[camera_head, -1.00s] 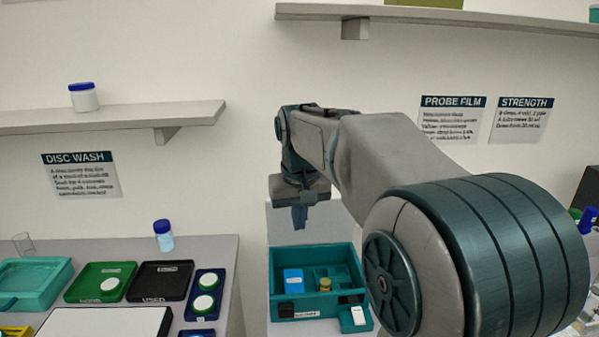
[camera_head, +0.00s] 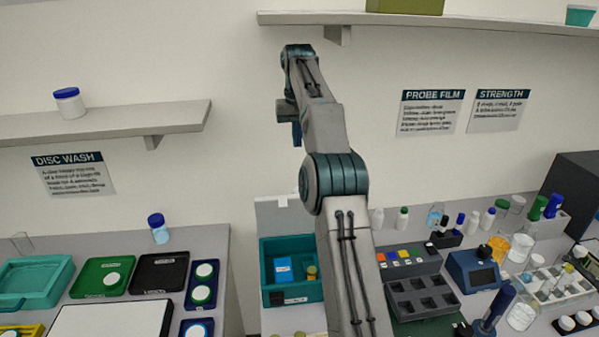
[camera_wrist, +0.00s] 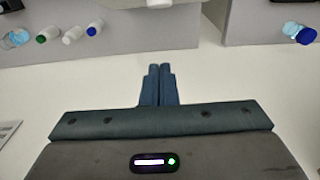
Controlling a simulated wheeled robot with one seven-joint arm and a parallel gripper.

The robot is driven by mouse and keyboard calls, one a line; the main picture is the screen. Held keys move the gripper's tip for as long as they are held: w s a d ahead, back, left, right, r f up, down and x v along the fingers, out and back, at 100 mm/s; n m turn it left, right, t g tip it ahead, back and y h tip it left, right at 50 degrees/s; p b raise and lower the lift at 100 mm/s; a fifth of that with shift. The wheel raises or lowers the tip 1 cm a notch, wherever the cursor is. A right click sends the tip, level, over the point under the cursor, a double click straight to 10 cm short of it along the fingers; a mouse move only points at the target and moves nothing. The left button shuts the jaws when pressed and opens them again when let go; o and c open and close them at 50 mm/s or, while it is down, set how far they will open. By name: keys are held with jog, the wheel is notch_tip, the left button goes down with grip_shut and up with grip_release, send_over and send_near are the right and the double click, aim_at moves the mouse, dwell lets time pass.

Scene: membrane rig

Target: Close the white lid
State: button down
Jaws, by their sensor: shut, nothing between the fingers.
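A pale, whitish panel (camera_head: 270,213) shows right behind the teal box, partly hidden by my arm. It looks like a raised lid, but I cannot tell for certain that it is the white lid. The teal box (camera_head: 266,262) is open at the top and holds a blue block (camera_head: 283,268) and a small yellow-topped item (camera_head: 311,272). My gripper (camera_head: 297,144) is high above and behind the box, against the wall, pointing down. In the wrist view my gripper's fingers (camera_wrist: 160,70) are together and empty, touching nothing.
A shelf (camera_head: 450,20) juts from the wall near my arm's top, and another shelf (camera_head: 105,122) is at left. Trays crowd the left bench, including a black tray (camera_head: 160,272). Bottles, a blue device (camera_head: 473,270) and racks crowd the right bench. Air around my gripper is clear.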

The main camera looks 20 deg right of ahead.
notch_tip(320, 180, down, 11)
jog(key=s+b, duration=0.3)
jog(key=shift+a, duration=0.3)
dwell(0.3)
jog(key=shift+d+f+b, duration=0.1)
jog(key=shift+f+b, duration=0.05)
jog(key=shift+b, duration=0.35)
